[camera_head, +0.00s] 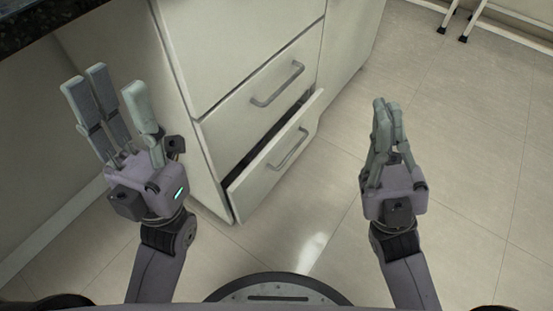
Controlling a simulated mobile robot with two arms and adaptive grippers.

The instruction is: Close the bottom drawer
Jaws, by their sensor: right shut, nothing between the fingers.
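The bottom drawer (266,174) of a white cabinet is pulled out a little, with a dark gap along its top edge. Its grey bar handle (289,149) faces right. My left gripper (108,103) is to the left of the drawer, fingers spread and empty, pointing up in the picture. My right gripper (386,106) is to the right of the drawer, apart from it, with its fingers together and nothing held.
Above, a closed drawer (262,70) has its own handle (278,84). A dark countertop (35,22) is at top left. Thin white legs with black feet (463,38) stand at top right. The tiled floor (470,160) on the right is clear.

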